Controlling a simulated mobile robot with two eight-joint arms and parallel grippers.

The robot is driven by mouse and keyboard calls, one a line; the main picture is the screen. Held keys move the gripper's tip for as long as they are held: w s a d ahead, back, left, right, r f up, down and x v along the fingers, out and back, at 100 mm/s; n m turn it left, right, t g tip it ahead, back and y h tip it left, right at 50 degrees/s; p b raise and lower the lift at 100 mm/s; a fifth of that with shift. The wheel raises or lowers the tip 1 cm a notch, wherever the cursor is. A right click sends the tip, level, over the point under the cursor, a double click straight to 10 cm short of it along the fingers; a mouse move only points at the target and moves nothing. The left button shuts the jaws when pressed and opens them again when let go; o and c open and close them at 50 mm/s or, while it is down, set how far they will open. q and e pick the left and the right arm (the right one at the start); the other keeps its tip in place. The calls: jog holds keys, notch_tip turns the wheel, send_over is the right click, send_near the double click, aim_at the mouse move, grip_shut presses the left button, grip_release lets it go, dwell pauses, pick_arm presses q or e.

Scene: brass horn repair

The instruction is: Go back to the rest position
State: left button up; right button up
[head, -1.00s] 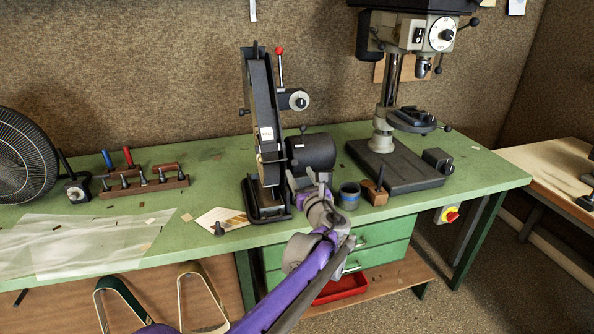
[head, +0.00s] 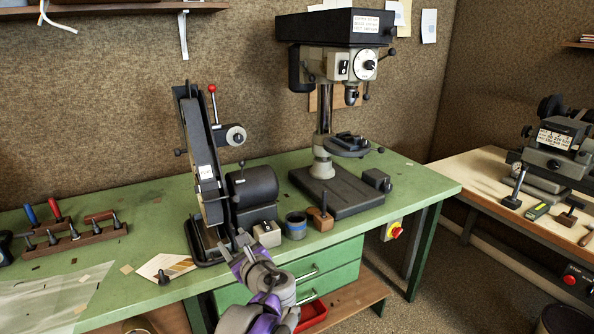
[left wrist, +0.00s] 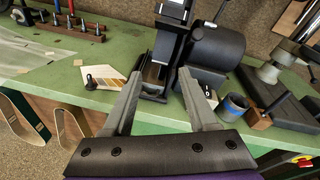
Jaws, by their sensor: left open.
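My left gripper (head: 236,243) is at the front edge of the green workbench (head: 140,222), in front of the belt sander (head: 205,170). In the left wrist view its two fingers (left wrist: 165,98) are spread wide with nothing between them. The sander's base (left wrist: 152,88) shows beyond the fingertips. The left arm, purple and grey, comes up from the bottom of the head view. My right gripper is in neither view.
A drill press (head: 335,185) stands at the bench's right. A dark cup (head: 296,226) and a wooden block (head: 320,220) sit near the front edge. Sandpaper sheets (head: 160,267) and a tool rack (head: 70,240) lie left. A second bench (head: 480,190) stands right.

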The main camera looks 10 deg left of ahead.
pick_arm(q)
jog(key=s+a+f+n+g+h+p, duration=0.1)
jog(key=s+a+f+n+g+h, duration=0.15)
jog(key=s+f+n, duration=0.55)
jog(key=s+a+f+n+g+h+p, duration=0.1)
jog(key=s+n+g+h, duration=0.15)
jog(key=s+n, duration=0.6)
jog(key=s+d+f+n+g+h, duration=0.1)
jog(key=s+d+f+n+h, duration=0.1)
jog(key=s, duration=0.5)
jog(key=s+d+f+n+g+h+p, duration=0.1)
jog(key=s+d+f+n+h, duration=0.1)
jog(key=s+d+f+n, duration=0.3)
jog(key=s+n, duration=0.1)
jog(key=s, duration=0.2)
jog(key=shift+d+h, duration=0.2)
jog(key=shift+h, duration=0.2)
